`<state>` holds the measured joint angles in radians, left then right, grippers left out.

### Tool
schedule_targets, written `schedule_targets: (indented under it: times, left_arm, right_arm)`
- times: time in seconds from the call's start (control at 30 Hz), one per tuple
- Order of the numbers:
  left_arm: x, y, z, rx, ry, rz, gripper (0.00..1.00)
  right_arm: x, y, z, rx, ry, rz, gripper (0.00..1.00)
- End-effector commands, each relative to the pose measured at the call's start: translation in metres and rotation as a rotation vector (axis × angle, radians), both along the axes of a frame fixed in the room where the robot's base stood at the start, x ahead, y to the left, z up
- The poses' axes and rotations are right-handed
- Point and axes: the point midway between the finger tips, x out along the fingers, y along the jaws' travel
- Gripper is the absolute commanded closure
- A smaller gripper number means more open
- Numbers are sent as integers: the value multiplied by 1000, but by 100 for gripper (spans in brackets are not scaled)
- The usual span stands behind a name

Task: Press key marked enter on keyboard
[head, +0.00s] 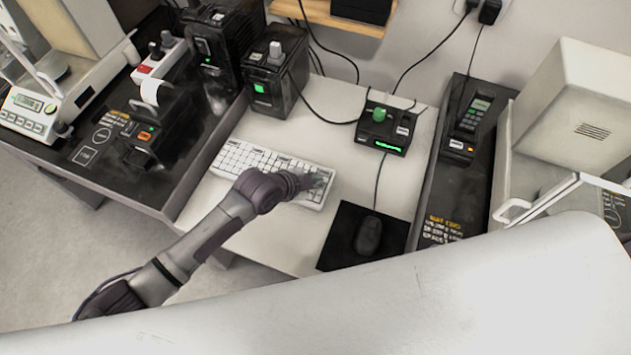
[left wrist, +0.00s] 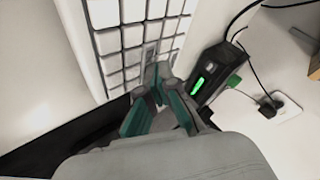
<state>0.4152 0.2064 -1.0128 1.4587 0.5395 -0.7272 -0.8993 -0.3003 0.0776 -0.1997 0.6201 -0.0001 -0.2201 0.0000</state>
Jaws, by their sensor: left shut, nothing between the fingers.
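The white keyboard (head: 235,158) lies on the white table, partly covered by my left arm in the head view. My left gripper (head: 318,182) is over the keyboard's right end. In the left wrist view the keyboard (left wrist: 130,38) runs up from the middle, and the shut, empty fingertips (left wrist: 160,88) point down at keys near its end. I cannot tell whether the fingertips touch a key. Key markings are too small to read, so I cannot pick out the enter key. My right gripper is in neither view.
A black mouse (head: 368,236) sits on a black mat (head: 336,246) right of the keyboard. A black device with a green display (head: 388,146) stands behind it, and another black box (head: 272,92) stands at the back left. Cables run across the table. White table is bare in front of the keyboard.

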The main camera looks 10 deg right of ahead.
Motion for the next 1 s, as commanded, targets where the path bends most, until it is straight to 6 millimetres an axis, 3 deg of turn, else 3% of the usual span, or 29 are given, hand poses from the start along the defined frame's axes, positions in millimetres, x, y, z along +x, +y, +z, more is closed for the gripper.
schedule_targets:
  times: [0.43, 0.8, 1.0]
  left_arm:
    - [0, 1, 16, 2, 0, -1, 100]
    - [0, 0, 17, 1, 1, 0, 100]
    - [0, 0, 33, 0, -1, -1, 100]
  right_arm:
    - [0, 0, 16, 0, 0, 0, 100]
    - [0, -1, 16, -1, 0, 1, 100]
    - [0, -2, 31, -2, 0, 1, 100]
